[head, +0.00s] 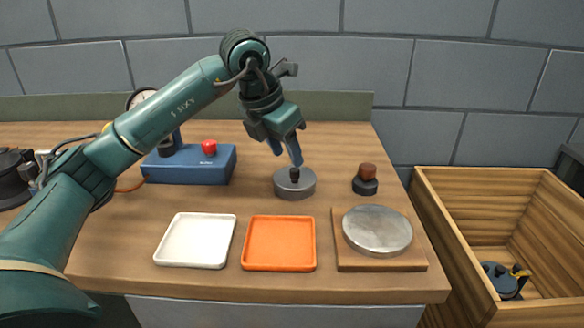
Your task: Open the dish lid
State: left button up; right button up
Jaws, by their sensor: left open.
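A round grey metal dish (294,188) with a small dark knob on top stands on the workbench, right of the middle. Its top looks closed; I cannot make out a seam between lid and body. My left gripper (286,152) is open, its blue fingers pointing down just above the dish. One fingertip is close to the knob and partly in front of it; I cannot tell whether they touch. My right gripper is not in view.
A blue box (190,166) with a red button and a gauge stands behind left. A white tray (196,262), an orange tray (279,266), a wooden board (415,262) with a metal disc (377,230) lie in front. A dark-based brown-topped piece (366,180) stands right; a wooden crate (480,300) lies beyond.

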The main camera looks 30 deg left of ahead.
aim_at(294, 170)
pick_arm(q)
jog(key=shift+x, duration=2.4)
grip_shut()
